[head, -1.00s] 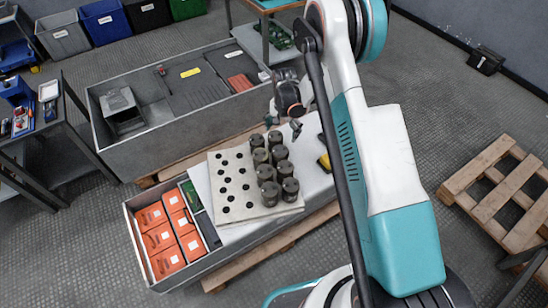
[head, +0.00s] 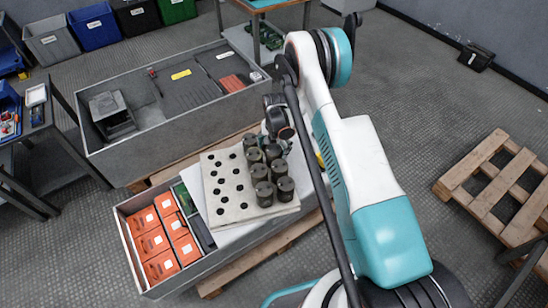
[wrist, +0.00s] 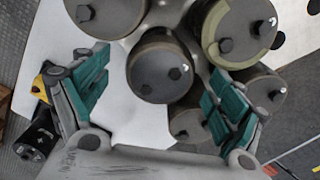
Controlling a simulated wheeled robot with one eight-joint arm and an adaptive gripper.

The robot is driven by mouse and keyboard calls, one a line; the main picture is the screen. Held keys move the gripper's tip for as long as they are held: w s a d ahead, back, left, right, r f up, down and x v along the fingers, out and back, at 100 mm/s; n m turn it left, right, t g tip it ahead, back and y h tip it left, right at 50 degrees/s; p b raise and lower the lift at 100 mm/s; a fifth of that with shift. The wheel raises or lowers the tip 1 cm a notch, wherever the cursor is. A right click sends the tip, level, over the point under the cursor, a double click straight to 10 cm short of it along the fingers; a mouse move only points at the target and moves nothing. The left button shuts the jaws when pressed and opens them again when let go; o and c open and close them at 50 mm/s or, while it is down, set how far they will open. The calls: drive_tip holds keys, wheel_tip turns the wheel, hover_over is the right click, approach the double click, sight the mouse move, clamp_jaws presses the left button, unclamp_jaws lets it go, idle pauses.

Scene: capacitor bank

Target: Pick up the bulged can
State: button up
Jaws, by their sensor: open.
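Several dark grey cylindrical cans (head: 264,194) stand upright in rows on a pale board with round holes (head: 222,206). My gripper (wrist: 155,78) is open, its teal-padded fingers apart. In the wrist view one can (wrist: 160,66), with two dark terminals on its top, lies between and beyond the fingers. Another can (wrist: 240,28) with a tan arc on its rim is at upper right, close to the right finger. I cannot tell for certain which can is bulged. In the head view my gripper (head: 283,140) is at the far right end of the cans and partly hides them.
Orange boxes (head: 152,243) fill the left of the grey crate (head: 150,285) beside the board. A long grey bin (head: 118,172) stands behind. A black-and-yellow object (wrist: 36,132) lies left of the gripper. A wooden pallet (head: 487,200) is at right.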

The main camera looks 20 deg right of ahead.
wheel_tip(320, 180, down, 5)
drive_tip(key=shift+r+b, duration=0.15)
drive_tip(key=shift+b, duration=0.65)
drive_tip(key=shift+r, duration=0.1)
drive_tip(key=c, duration=1.6)
drive_tip(key=shift+c, duration=0.2)
wheel_tip(320, 180, up, 20)
drive_tip(key=p, duration=0.7)
